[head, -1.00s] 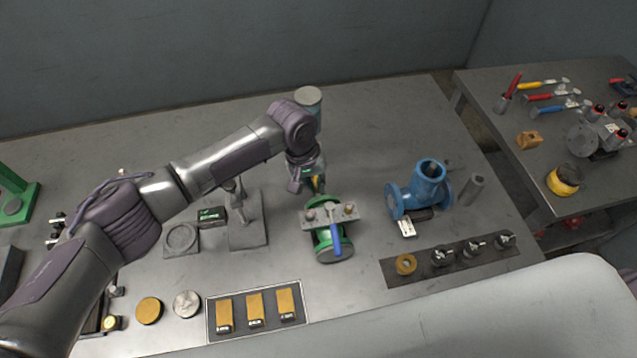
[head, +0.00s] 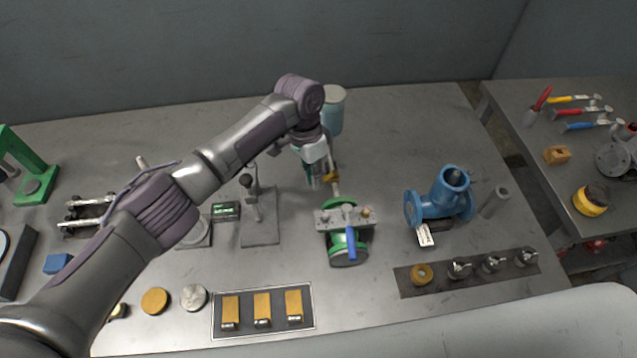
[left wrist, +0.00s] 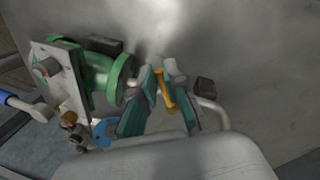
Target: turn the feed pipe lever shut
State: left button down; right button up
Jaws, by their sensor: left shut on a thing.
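The feed pipe is a thin grey pipe (left wrist: 207,104) that runs out from behind the green valve (head: 347,245). A small yellow lever (left wrist: 164,92) sits on it and lies across it in the left wrist view. In the head view only a bit of the yellow lever (head: 331,173) shows beside the fingers. My left gripper (head: 320,178) points down behind the green valve. In the left wrist view my left gripper (left wrist: 162,88) has its teal fingers on both sides of the lever, shut on it. My right gripper is not in view.
The green valve carries a grey plate (head: 333,217) and a blue handle (head: 351,243) close by. A pale blue cylinder (head: 333,112) stands behind the gripper. A blue pipe fitting (head: 440,200) stands to the right, a grey stand (head: 260,228) to the left.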

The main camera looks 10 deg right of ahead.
pick_arm(q)
jog(key=shift+w+a+m+y+b, duration=0.15)
jog(key=shift+w+m+b, duration=0.35)
jog(key=shift+m, duration=0.3)
jog(key=shift+w+m+y+b, duration=0.1)
jog(key=shift+w+m+b, duration=0.15)
jog(key=shift+m+b, duration=0.45)
jog(key=shift+w+a+m+y+b, duration=0.15)
jog(key=shift+w+m+b, duration=0.25)
jog(key=shift+m, duration=0.5)
jog(key=shift+w+d, duration=0.1)
jog(key=c, duration=1.2)
grip_release()
notch_tip(320, 180, up, 10)
jog(key=shift+r, duration=0.1)
